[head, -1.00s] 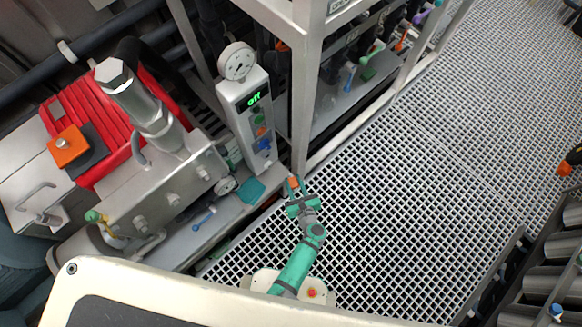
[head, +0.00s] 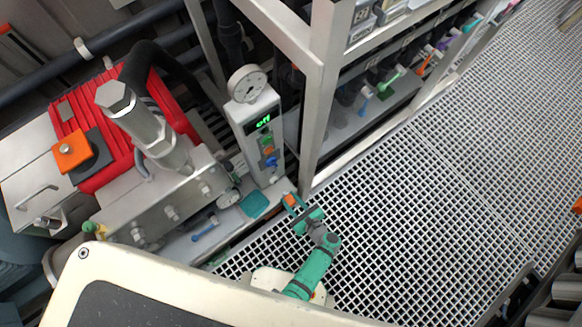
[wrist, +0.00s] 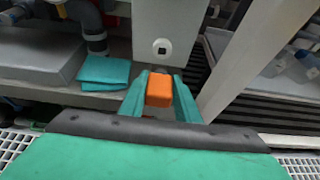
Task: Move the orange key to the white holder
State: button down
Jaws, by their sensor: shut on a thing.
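The orange key (wrist: 159,90) is a small orange block between the green fingers of my gripper (wrist: 160,97) in the wrist view. My gripper is shut on it. In the head view the key (head: 290,200) shows at the tip of my gripper (head: 296,207), low beside the foot of a white control box (head: 262,130). No part is marked as the white holder. The lower white face of this box, with a small dark square socket (wrist: 162,47), shows just beyond the key in the wrist view. The key looks apart from the socket.
A metal frame post (head: 318,120) stands just right of the control box. A teal cloth (wrist: 103,72) lies on the ledge left of my gripper. Another orange block (head: 71,148) sits on a dark mount at the far left. The grating floor (head: 420,200) is open to the right.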

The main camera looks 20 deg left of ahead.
aim_at(275, 182)
jog(key=shift+w+a, duration=0.9)
jog(key=shift+a, duration=0.25)
jog(key=shift+w+a, duration=0.85)
jog(key=shift+a, duration=0.25)
jog(key=shift+r, duration=0.1)
jog(key=shift+w+a, duration=0.35)
jog(key=shift+a, duration=0.15)
dwell(1.0)
jog(key=c, duration=1.3)
grip_release()
jog(key=shift+o, duration=0.2)
jog(key=shift+d, duration=0.1)
jog(key=v, duration=1)
jog(key=shift+s+d, duration=0.2)
jog(key=shift+s, duration=0.1)
jog(key=shift+r, duration=0.1)
